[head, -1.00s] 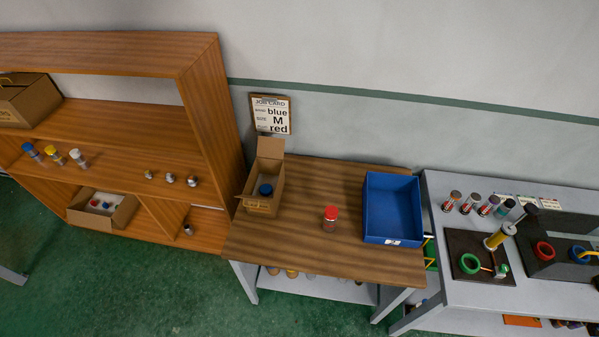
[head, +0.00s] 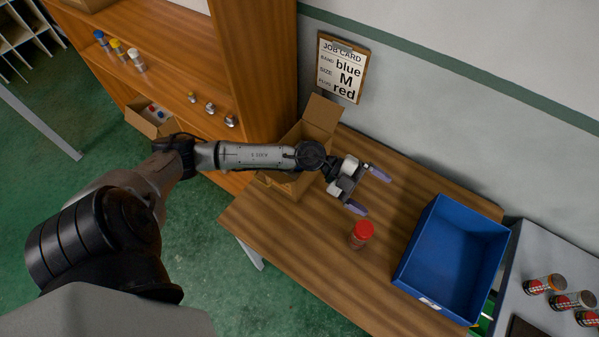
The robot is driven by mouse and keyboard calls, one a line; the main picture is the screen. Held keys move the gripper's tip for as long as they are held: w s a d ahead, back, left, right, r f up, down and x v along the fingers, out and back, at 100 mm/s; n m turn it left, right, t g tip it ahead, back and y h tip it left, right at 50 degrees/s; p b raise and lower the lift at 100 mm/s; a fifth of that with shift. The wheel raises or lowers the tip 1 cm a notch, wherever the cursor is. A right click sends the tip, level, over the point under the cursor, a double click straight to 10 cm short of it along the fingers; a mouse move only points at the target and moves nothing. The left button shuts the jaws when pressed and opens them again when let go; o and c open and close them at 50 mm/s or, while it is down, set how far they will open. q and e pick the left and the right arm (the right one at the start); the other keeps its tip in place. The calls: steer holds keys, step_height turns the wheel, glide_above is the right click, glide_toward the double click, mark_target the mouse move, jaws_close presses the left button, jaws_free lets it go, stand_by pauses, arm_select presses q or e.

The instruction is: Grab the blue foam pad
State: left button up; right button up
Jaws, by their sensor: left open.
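No blue foam pad shows clearly now. The open cardboard box (head: 322,114) on the wooden table held a round blue thing a second ago; my left arm now covers its opening, so its inside is hidden. I cannot tell whether that blue thing is the pad. Another cardboard box (head: 143,124) on the low shelf holds small things with blue and red spots, too small to make out. My left gripper (head: 368,191) is open and empty, to the right of the table box and above the table, with its fingers pointing right. My right gripper is not in view.
A red-lidded jar (head: 360,235) stands on the wooden table (head: 300,237) just below my left gripper in the picture. An empty blue bin (head: 452,258) is to its right. A job card (head: 341,68) hangs on the wall. Small bottles stand on the shelf (head: 170,60).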

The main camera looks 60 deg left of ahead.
arm_select(q)
steer(key=a+f+g+y+b, duration=0.45)
steer(key=a+f+y, duration=0.4)
steer(key=a, duration=0.65)
steer(key=s+a+f+n+g+y+b, duration=0.25)
steer(key=a+y, duration=0.25)
steer(key=a, duration=0.9)
steer(key=shift+n+g, duration=0.25)
steer(key=shift+g, duration=0.25)
steer(key=f, duration=0.6)
steer(key=shift+s+a+f, duration=0.15)
steer(key=shift+s+a, duration=0.05)
steer(key=shift+s, duration=0.05)
steer(key=shift+w+f, duration=0.1)
steer(key=shift+f, duration=3.05)
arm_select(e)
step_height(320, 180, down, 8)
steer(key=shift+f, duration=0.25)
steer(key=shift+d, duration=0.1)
arm_select(q)
steer(key=c, duration=1)
